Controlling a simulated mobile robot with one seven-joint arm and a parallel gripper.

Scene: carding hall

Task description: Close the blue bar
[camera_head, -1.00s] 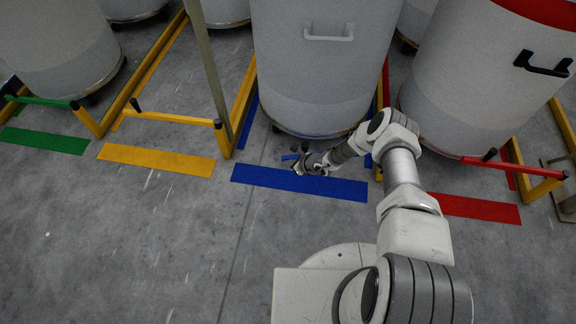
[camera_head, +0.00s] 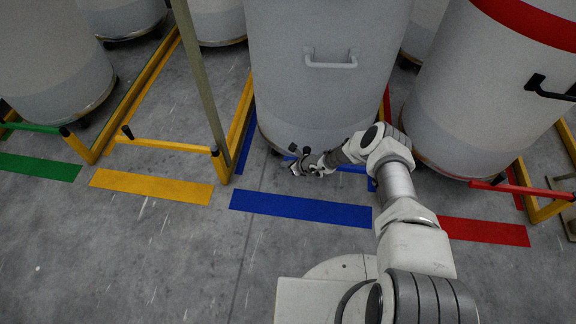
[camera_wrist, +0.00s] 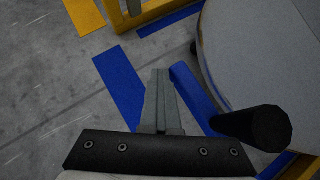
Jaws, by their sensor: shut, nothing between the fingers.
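The blue bar (camera_head: 352,169) shows in the head view as a short piece low in front of the middle can, partly hidden by my arm. In the wrist view the blue bar (camera_wrist: 195,95) runs slantwise close to the can, with a black upright handle (camera_wrist: 255,125) near its lower end. My gripper (camera_head: 293,169) is low, beside the bar on the side away from the can. In the wrist view my gripper (camera_wrist: 159,75) has its fingers together and empty, left of the bar. I cannot tell whether they touch it.
The middle grey can (camera_head: 325,90) stands behind the bar. A blue floor strip (camera_head: 300,207) lies in front. A yellow bar (camera_head: 165,145) and an upright post (camera_head: 203,80) stand to the left, a red bar (camera_head: 525,189) to the right. The floor at front left is clear.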

